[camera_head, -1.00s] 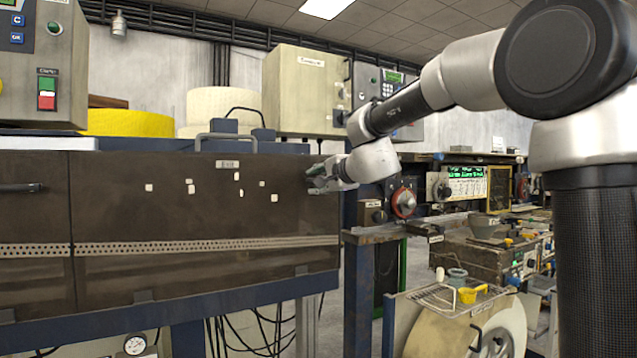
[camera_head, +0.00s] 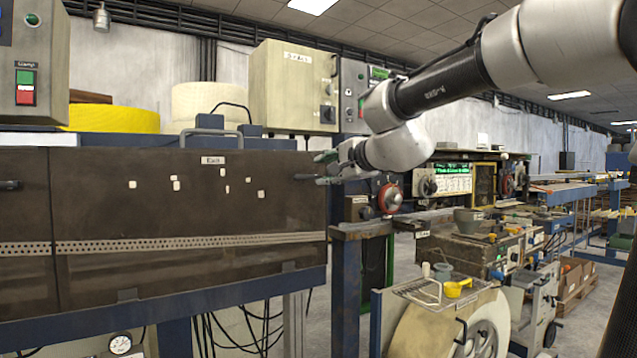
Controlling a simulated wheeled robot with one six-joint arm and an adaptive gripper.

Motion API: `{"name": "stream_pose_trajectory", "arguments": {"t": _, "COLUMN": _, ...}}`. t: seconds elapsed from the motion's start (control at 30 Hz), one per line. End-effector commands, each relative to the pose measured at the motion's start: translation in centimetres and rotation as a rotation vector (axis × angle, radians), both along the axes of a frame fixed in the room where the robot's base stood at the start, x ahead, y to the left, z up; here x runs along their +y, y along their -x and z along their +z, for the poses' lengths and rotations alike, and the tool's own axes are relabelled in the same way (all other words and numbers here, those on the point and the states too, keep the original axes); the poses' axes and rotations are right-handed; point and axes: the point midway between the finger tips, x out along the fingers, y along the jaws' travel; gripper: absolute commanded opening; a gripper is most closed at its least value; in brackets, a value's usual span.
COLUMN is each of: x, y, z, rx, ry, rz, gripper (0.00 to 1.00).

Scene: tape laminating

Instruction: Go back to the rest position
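My gripper (camera_head: 318,168) is at the upper right of the dark brown machine cover (camera_head: 190,205), in front of its right edge. Its fingers point left and look spread apart, with nothing visible between them. My arm reaches in from the upper right and hides part of the control boxes behind it. The cover's metal handle (camera_head: 211,134) stands on its top edge, apart from my gripper.
A beige cabinet (camera_head: 292,88) stands behind the cover, with a yellow roll (camera_head: 113,119) further left. A red dial (camera_head: 390,198) is just right of my gripper. Lower right are a wire rack with a yellow scoop (camera_head: 457,287) and a cluttered bench (camera_head: 470,245). Floor shows at far right.

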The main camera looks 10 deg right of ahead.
Motion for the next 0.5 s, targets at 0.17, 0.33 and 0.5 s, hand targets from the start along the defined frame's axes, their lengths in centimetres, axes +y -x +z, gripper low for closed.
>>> {"name": "stream_pose_trajectory", "arguments": {"t": 0.17, "x": 0.3, "y": 0.1, "z": -0.3, "rx": -0.002, "ry": 0.038, "rz": 0.024, "gripper": 0.35}}
{"name": "stream_pose_trajectory", "arguments": {"t": 0.33, "x": 1.5, "y": 3.7, "z": -7.5, "rx": 0.107, "ry": 0.398, "rz": 0.269, "gripper": 0.35}}
{"name": "stream_pose_trajectory", "arguments": {"t": 0.5, "x": -2.5, "y": 13.6, "z": -16.8, "rx": 0.279, "ry": 0.843, "rz": 0.583, "gripper": 0.35}}
